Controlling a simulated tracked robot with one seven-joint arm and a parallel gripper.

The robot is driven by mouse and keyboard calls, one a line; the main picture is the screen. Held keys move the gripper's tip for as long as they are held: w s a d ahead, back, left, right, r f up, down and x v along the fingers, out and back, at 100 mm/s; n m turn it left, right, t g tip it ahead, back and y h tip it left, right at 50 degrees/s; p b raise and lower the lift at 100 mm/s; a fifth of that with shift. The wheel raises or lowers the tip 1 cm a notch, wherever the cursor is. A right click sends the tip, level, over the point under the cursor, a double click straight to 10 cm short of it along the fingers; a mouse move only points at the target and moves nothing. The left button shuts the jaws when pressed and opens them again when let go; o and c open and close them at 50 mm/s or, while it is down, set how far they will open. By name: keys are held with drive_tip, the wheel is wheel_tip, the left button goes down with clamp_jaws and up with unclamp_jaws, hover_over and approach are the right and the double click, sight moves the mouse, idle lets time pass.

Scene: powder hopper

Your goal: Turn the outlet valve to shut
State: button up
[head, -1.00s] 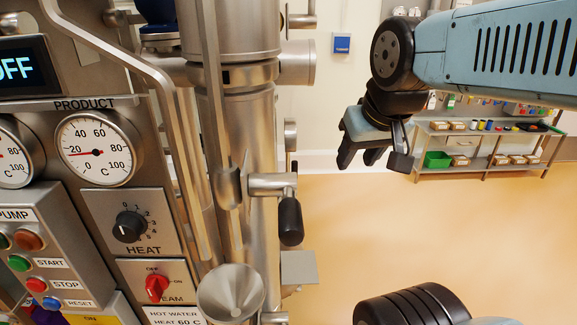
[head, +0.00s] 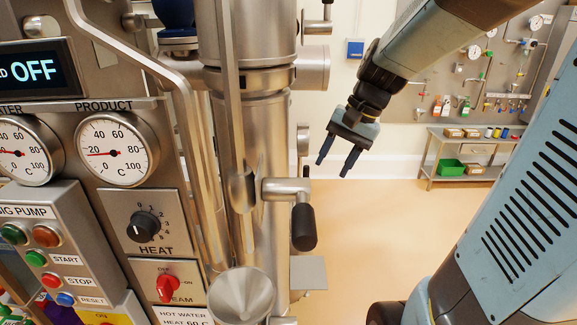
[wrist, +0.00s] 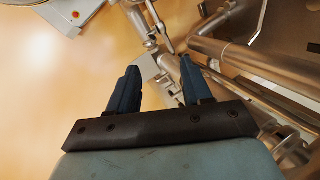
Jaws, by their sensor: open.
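A steel lever valve with a black grip (head: 303,222) sticks out to the right of the upright steel column (head: 255,130) in the head view. Its grip hangs down. I take it for the outlet valve, but no label on it can be read. My gripper (head: 333,168) is open and empty, above and to the right of the lever, apart from it. Its two dark fingers point down. In the wrist view my gripper (wrist: 158,66) is open, with steel pipework (wrist: 168,78) beyond and between the fingers. I cannot tell which fitting that is.
A control panel with a product gauge (head: 117,149), a heat knob (head: 143,226) and a red steam switch (head: 167,288) stands at left. A shelf (head: 470,160) stands far back right. The floor between is clear.

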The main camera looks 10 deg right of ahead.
drive_tip(key=w+f+m+g+y, duration=0.1)
drive_tip(key=w+f+m+y, duration=0.3)
drive_tip(key=w, duration=0.4)
drive_tip(key=m+t+y, duration=0.8)
drive_tip(key=m, duration=0.5)
approach(306, 173)
drive_tip(key=x, duration=0.7)
drive_tip(key=w+x, duration=0.1)
drive_tip(key=x, duration=0.2)
drive_tip(key=shift+w+d+f, duration=0.15)
drive_tip(key=shift+f, duration=0.15)
clamp_jaws()
